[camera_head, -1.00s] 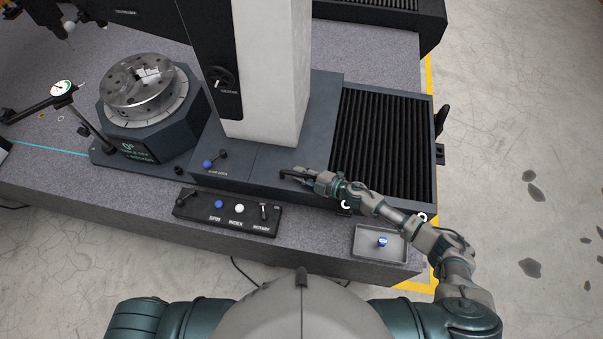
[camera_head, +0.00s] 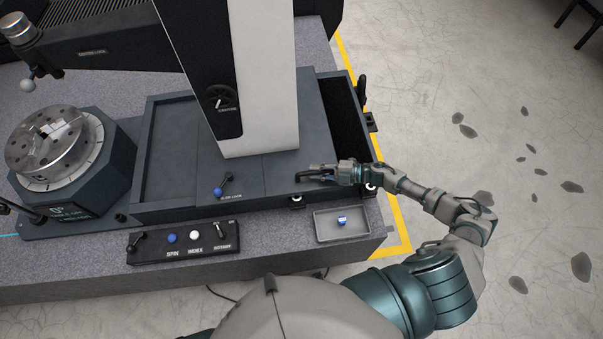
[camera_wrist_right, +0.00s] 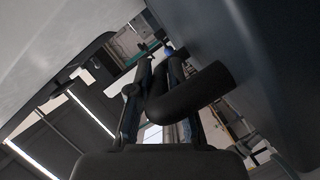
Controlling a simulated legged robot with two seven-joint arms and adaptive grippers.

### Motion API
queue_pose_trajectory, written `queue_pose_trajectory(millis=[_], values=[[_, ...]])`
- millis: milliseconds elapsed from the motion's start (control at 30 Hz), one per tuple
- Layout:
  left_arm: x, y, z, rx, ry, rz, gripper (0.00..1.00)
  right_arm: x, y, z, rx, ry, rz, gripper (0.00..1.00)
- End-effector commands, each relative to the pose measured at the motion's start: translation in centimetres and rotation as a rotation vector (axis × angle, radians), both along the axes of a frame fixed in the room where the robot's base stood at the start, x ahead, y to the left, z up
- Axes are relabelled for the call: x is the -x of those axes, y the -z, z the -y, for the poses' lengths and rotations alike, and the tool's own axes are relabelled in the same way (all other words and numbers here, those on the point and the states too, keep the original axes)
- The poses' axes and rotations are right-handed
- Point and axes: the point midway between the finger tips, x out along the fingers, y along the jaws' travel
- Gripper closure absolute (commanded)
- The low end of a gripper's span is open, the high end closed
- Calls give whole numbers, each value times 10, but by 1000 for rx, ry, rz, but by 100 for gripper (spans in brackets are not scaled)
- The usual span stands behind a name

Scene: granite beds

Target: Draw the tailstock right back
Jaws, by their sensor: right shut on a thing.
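The tailstock is a tall pale and black column (camera_head: 265,90) on a dark slide (camera_head: 252,175). It stands toward the right end of its bed, with an open recessed stretch of bed (camera_head: 170,150) to its left. A black bar handle (camera_head: 312,174) is on the front of the slide. My right gripper (camera_head: 336,173) is shut on this handle, which shows large between the fingers in the right wrist view (camera_wrist_right: 205,88). My left gripper is out of view.
A rotary table with a metal chuck (camera_head: 45,145) stands at the left. A control box (camera_head: 185,240) with knobs and levers lies in front. A shallow tray (camera_head: 325,237) holds a small blue and white item. A narrow dark space (camera_head: 345,115) remains right of the slide.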

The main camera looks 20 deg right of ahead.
Motion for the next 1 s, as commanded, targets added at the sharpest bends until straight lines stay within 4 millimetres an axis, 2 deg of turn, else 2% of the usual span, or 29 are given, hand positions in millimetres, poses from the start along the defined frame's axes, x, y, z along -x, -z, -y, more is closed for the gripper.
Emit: queue_pose_trajectory(millis=[133, 400, 600, 633, 700, 733, 900, 1000], values=[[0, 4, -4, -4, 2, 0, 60, 7, 3, 7, 0, -11, -4, 100], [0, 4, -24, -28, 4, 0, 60, 10, 3, 22, -9, -13, -3, 100], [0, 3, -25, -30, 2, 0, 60, 11, 4, 26, -12, -12, -2, 100], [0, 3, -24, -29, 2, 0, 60, 10, 4, 26, -11, -11, -2, 77], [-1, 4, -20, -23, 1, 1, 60, 10, 4, 27, -11, -10, -2, 59], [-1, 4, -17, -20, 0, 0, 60, 10, 4, 26, -10, -9, -2, 57], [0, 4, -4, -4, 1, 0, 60, 7, 4, 25, -7, -8, -2, 57], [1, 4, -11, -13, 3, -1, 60, 6, 3, 23, -5, -6, -2, 57]])
